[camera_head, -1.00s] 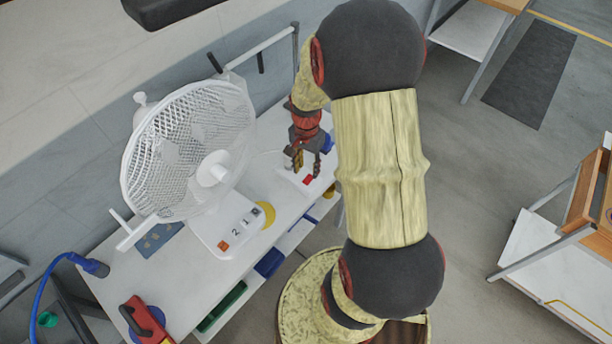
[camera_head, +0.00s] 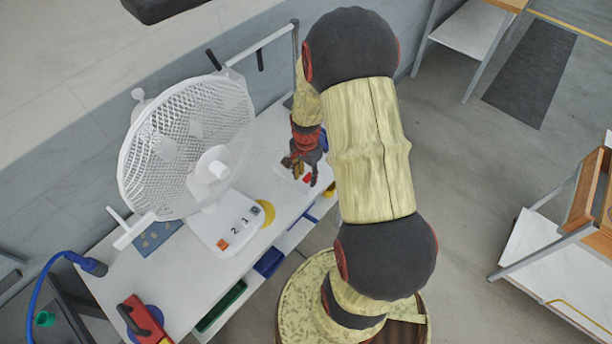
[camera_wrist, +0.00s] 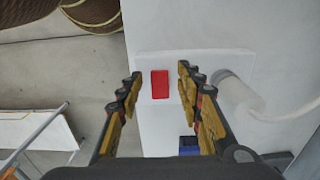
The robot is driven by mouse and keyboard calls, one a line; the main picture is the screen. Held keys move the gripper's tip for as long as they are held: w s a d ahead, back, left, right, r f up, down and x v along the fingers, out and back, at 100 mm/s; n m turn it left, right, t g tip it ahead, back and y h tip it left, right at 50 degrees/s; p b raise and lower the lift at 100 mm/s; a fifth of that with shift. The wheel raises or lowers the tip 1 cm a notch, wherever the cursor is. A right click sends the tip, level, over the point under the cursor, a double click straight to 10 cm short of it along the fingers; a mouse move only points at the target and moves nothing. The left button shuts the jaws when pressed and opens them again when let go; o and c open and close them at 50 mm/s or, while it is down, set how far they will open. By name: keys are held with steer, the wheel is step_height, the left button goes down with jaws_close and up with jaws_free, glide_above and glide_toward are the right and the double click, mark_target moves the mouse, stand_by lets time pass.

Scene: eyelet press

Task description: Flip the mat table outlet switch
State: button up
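The outlet switch (camera_wrist: 160,84) is a red rectangle on a white outlet plate (camera_wrist: 166,62) in the wrist view. In the head view the red switch (camera_head: 307,178) shows small beside the fingers, on the white table (camera_head: 190,262). My gripper (camera_wrist: 158,82) is open, with its two yellow-and-black fingers apart on either side of the switch in the picture. In the head view my gripper (camera_head: 302,172) is low over the outlet. I cannot tell whether a fingertip touches it. Nothing is between the fingers.
A white plug (camera_wrist: 240,95) with a cord sits at the right of the outlet plate. A white fan (camera_head: 188,150) with numbered buttons stands left of my gripper. A red tool (camera_head: 143,320) lies at the table's near left. Blue and green bins sit below the tabletop.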

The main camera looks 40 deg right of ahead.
steer(key=c, duration=0.4)
jaws_close()
